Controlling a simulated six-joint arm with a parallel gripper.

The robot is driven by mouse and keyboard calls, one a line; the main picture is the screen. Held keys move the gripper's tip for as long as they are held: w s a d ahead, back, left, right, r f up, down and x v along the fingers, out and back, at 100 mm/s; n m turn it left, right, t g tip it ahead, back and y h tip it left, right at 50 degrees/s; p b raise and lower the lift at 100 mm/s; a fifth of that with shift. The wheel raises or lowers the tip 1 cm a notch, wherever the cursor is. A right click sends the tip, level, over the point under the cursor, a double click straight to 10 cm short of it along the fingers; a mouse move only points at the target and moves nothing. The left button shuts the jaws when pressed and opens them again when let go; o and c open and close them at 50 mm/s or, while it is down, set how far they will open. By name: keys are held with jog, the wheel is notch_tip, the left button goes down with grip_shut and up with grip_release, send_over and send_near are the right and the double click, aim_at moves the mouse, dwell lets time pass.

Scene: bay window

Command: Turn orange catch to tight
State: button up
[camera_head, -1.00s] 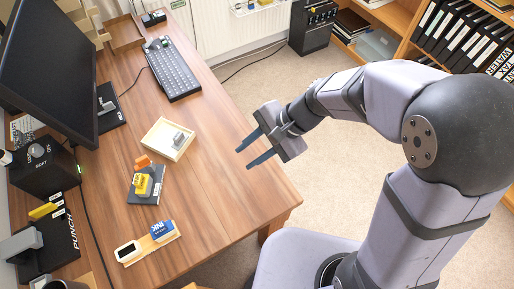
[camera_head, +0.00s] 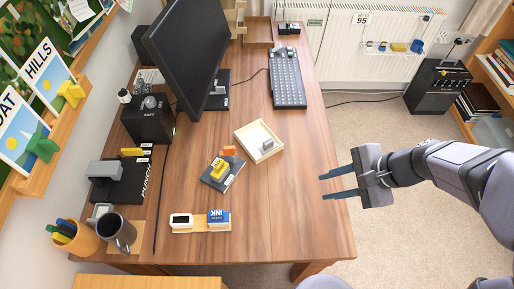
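A small orange piece (camera_head: 229,151), which looks like the orange catch, shows at the far edge of a dark plate (camera_head: 209,181) on the desk. A yellow block (camera_head: 217,169) sits on the plate beside it. The plate has a small pale label; I cannot read a setting on it. I cannot tell whether the orange piece is fixed to the plate. My gripper (camera_head: 322,187) is open and empty, its two dark blue fingers pointing left over the desk's right edge. It is well to the right of the orange piece, apart from everything.
A cream tray (camera_head: 240,133) with a grey block lies just right of the plate. An ink box (camera_head: 218,217) on a wooden holder lies in front. A monitor (camera_head: 185,50), a black box with a knob (camera_head: 148,120) and a punch (camera_head: 122,184) stand left. The desk's right front is clear.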

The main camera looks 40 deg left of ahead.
jog(key=w+a+r+g+h+p, duration=0.1)
jog(key=w+a+g, duration=0.15)
jog(key=a, duration=1.15)
jog(key=m+t+h+p, duration=0.1)
jog(key=m+h, duration=0.1)
send_near(230, 147)
jog(key=f, duration=0.1)
jog(key=shift+p+x, duration=1.15)
jog(key=shift+x, duration=2.8)
jog(key=shift+s+a+r, duration=0.1)
jog(key=shift+s, duration=0.05)
jog(key=shift+c, duration=0.3)
grip_shut()
